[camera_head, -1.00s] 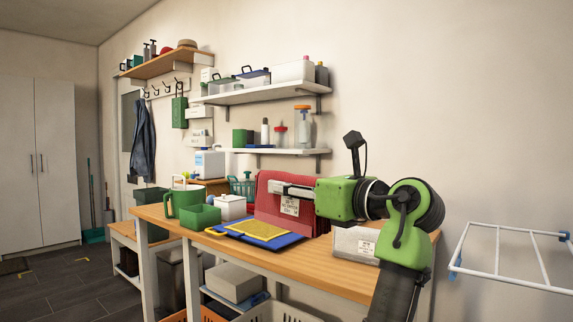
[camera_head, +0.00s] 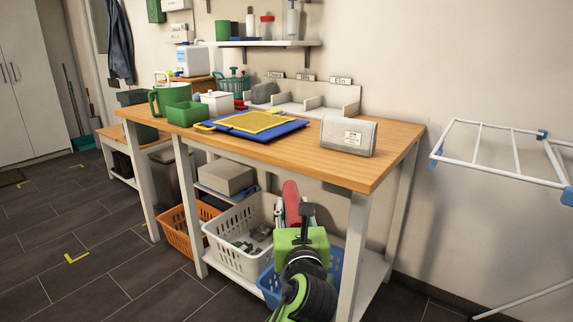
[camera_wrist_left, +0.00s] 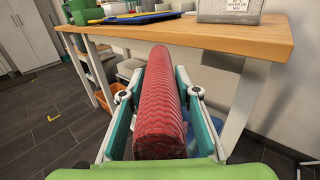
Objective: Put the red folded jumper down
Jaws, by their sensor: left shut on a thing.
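The red folded jumper (camera_head: 291,201) is in my left gripper (camera_head: 294,218), low in front of the workbench, below its top. In the left wrist view the jumper (camera_wrist_left: 160,112) stands edge-on between the two fingers of the gripper (camera_wrist_left: 160,94), which are shut on it. In the head view my own arm and gripper hide much of the jumper. A blue basket (camera_head: 335,270) is around and behind the gripper in that view; I cannot tell whether the jumper touches it. My right gripper is not in view.
A white basket (camera_head: 225,255) and orange basket (camera_head: 175,232) stand below. A drying rack (camera_head: 480,168) is right.

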